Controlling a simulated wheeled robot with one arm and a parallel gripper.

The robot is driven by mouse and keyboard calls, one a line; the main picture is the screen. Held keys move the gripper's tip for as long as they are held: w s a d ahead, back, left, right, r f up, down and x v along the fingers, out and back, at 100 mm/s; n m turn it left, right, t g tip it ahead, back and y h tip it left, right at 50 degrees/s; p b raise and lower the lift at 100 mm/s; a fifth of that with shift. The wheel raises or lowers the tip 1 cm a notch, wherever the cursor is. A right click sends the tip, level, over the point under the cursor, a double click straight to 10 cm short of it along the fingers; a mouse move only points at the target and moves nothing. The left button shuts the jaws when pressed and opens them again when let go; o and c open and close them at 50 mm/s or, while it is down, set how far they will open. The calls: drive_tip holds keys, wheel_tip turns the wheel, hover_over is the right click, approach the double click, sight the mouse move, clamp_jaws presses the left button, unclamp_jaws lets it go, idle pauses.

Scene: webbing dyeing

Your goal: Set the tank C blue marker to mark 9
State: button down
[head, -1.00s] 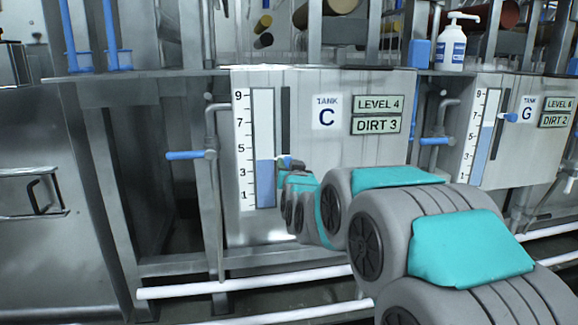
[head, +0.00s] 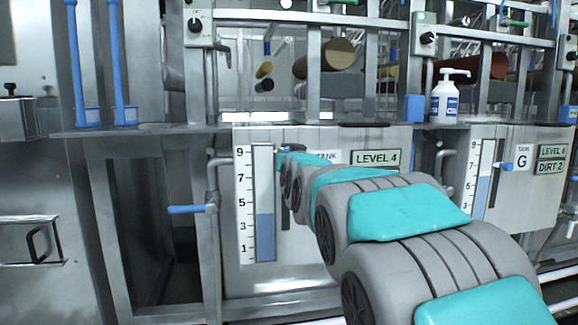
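The tank C panel (head: 340,250) stands in the middle of the head view, with a white gauge (head: 263,185) numbered 1 to 9. Its blue fill reaches about mark 4. A dark vertical slot (head: 285,215) runs along the gauge's right side. No blue marker shows on the visible lower part of the slot. My gripper (head: 284,152) is at the upper part of the slot, about level with mark 9. The tank C marker cannot be made out there; the gripper and arm cover that spot. Whether the fingers are open or shut is too small to tell.
Tank G (head: 523,205) with its own gauge and blue marker (head: 506,166) is at the right. A white pump bottle (head: 445,103) stands on the ledge above. A blue-handled valve (head: 187,209) juts out left of the gauge. My arm covers part of the panel.

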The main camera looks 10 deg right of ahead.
drive_tip(key=shift+r, duration=0.35)
drive_tip(key=c, duration=0.5)
unclamp_jaws()
drive_tip(key=shift+f, duration=0.15)
drive_tip(key=s, duration=0.7)
drive_tip(key=shift+s+a, duration=0.2)
drive_tip(key=shift+s, duration=0.2)
